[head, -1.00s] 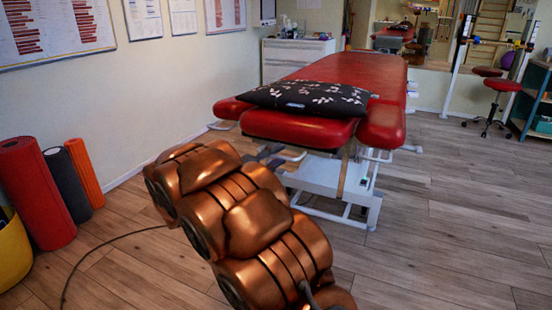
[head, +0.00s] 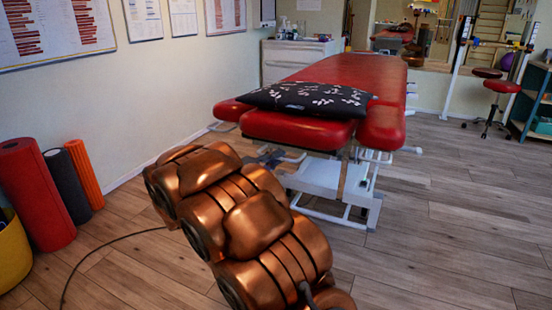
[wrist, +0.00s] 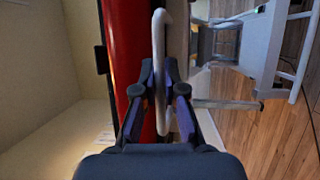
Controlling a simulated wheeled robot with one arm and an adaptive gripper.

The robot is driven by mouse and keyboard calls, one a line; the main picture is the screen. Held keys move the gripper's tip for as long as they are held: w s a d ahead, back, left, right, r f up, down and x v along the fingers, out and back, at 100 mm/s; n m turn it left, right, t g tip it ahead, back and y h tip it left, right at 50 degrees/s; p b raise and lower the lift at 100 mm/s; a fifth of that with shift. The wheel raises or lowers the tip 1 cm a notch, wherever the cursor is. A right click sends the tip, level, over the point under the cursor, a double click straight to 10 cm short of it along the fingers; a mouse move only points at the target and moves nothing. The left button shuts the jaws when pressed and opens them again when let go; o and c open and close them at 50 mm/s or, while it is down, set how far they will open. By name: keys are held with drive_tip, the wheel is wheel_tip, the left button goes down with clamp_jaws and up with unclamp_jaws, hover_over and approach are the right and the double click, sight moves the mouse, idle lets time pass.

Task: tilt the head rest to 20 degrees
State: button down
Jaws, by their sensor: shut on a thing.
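The red padded head rest (head: 298,128) is at the near end of the red treatment table (head: 345,68) in the head view. It looks close to level; I cannot read its exact angle. In the wrist view, a red padded edge (wrist: 122,45) runs along the left of my gripper. My gripper (wrist: 161,75) is shut on a pale grey metal bar (wrist: 160,35) with a bent, looped end, beside the padding. In the head view my copper-coloured arm hides most of the gripper, under the head rest's left side.
A black patterned pillow (head: 308,99) lies across the head rest. Red side pads (head: 382,127) flank it. The table's white frame (head: 330,180) stands below. Rolled mats (head: 35,190) stand by the left wall.

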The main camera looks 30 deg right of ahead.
wheel_tip(320, 180, up, 13)
drive_tip(key=w+d+y+p, duration=0.1)
drive_tip(key=d+p, duration=0.1)
drive_tip(key=p, duration=0.6)
drive_tip(key=shift+w+d+f+p, duration=0.15)
drive_tip(key=shift+w+p, duration=0.05)
drive_tip(key=shift+p, duration=0.1)
drive_tip(key=c, duration=1.2)
unclamp_jaws()
drive_tip(key=shift+c, duration=0.2)
drive_tip(key=s+a, duration=0.1)
drive_tip(key=a, duration=1.1)
drive_tip(key=shift+s, duration=0.4)
